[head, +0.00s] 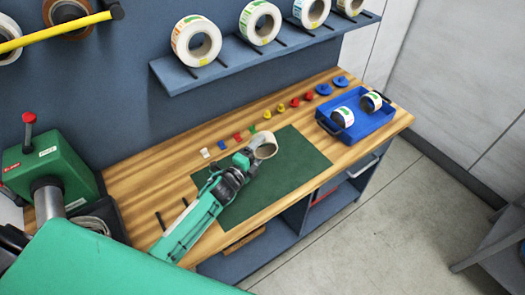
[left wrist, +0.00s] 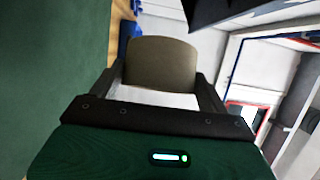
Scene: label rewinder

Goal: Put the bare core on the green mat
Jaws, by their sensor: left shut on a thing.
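The bare core (head: 266,145) is a short beige ring. My left gripper (head: 250,155) is shut on it over the middle of the green mat (head: 297,165). In the left wrist view the core (left wrist: 162,63) sits between the two dark fingers of the left gripper (left wrist: 160,85). The mat (left wrist: 45,70) fills the left side of that view. I cannot tell whether the core touches the mat. My right gripper is in neither view.
A blue tray (head: 368,131) with two small label rolls stands right of the mat. Several coloured pieces line the bench behind it. A shelf (head: 235,72) with large label rolls hangs above. A green machine (head: 45,172) stands at the left. The mat's right part is clear.

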